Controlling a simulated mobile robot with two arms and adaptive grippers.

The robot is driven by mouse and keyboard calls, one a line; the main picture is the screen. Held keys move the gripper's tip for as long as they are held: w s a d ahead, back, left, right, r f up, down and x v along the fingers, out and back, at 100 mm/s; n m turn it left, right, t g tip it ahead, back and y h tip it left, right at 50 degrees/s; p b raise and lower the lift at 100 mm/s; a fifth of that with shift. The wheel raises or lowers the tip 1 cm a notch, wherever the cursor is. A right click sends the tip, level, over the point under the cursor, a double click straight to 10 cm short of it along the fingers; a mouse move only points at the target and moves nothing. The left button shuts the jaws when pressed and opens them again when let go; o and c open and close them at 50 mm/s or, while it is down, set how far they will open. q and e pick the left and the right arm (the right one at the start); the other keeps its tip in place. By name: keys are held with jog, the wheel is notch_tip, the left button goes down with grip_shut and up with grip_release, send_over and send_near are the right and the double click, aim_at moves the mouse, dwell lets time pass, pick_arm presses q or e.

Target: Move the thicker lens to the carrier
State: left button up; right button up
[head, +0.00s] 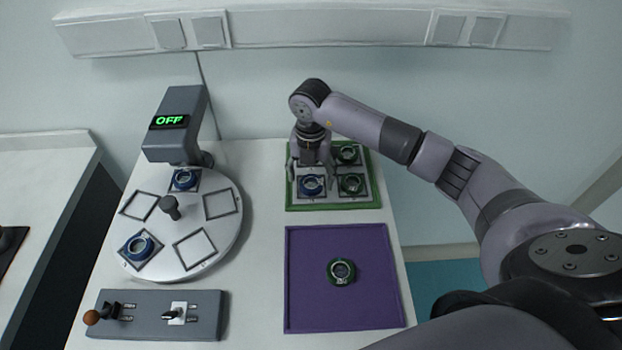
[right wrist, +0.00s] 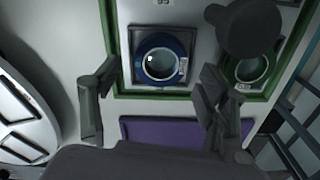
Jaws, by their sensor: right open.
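A blue-ringed lens (head: 312,185) sits in the front left slot of the green-edged tray (head: 333,206); it also shows in the right wrist view (right wrist: 149,78). Two green-ringed lenses, one at the back (head: 347,153) and one at the front right (head: 352,184), share that tray. Another green-ringed lens (head: 341,271) lies on the purple mat (head: 305,310). A round white carrier (head: 215,240) holds two blue-ringed lenses, at the back (head: 185,180) and front left (head: 138,246). I cannot tell which lens is thicker. My right gripper (head: 312,172) is open and empty above the tray's blue lens.
A grey instrument (head: 180,115) reading OFF overhangs the back of the carrier. A dark knob (head: 170,206) rises at the carrier's middle, with two empty square slots on its right. A grey control panel (head: 145,315) with levers lies at the front left.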

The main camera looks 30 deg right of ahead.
aim_at(311, 184)
notch_tip(311, 184, up, 11)
jog(key=b, duration=0.1)
jog(key=shift+f+b, duration=0.15)
jog(key=shift+b, duration=0.15)
jog(key=shift+f, duration=0.1)
